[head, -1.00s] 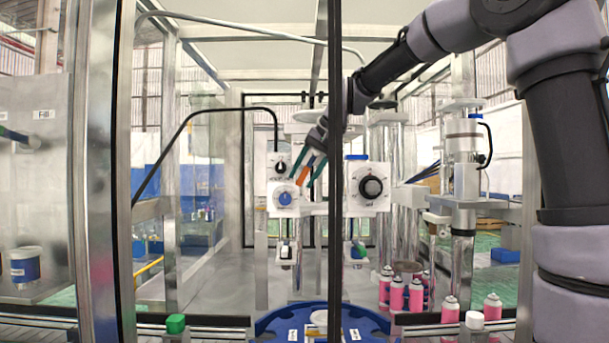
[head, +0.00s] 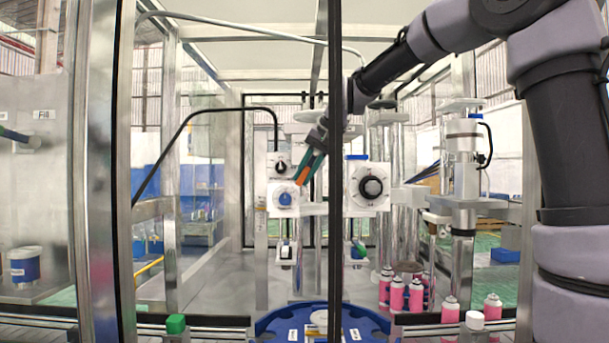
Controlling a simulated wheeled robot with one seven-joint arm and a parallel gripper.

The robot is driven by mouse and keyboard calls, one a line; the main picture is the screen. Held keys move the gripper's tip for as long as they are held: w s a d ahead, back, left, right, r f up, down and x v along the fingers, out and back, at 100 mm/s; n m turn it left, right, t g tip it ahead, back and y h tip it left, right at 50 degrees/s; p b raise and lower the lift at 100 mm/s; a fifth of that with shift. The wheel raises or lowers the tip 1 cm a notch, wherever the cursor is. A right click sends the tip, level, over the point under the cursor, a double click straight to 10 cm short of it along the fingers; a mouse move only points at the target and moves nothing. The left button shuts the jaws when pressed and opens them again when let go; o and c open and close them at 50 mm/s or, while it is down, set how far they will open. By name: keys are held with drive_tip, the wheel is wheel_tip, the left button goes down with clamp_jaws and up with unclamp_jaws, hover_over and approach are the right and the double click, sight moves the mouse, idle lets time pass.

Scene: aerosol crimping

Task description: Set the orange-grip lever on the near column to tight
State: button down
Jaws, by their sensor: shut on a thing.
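The orange-grip lever (head: 301,172) shows as a thin orange strip beside the white box with the blue dial (head: 285,198). My gripper (head: 304,172) reaches down and left to it, and its dark green fingers are shut on the orange grip. The fingers hide most of the lever, so its exact angle and any tight mark cannot be read. The column (head: 308,250) stands below and behind the box.
A dark upright post (head: 335,120) stands in front of my wrist. A box with a large black knob (head: 371,187) is close on the right. A blue round table (head: 275,325) and pink cans (head: 397,295) are below.

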idle(0.8)
drive_tip(key=shift+a+r+m+y, duration=0.15)
drive_tip(key=shift+a+r+y, duration=0.15)
drive_tip(key=shift+y, duration=0.35)
drive_tip(key=shift+a+r+m+y, duration=0.2)
drive_tip(key=shift+a+y, duration=0.2)
drive_tip(key=shift+y, duration=0.25)
drive_tip(key=c, duration=0.8)
unclamp_jaws()
drive_tip(key=v, duration=1.1)
drive_tip(key=shift+s+f, duration=0.15)
drive_tip(key=shift+f, duration=0.05)
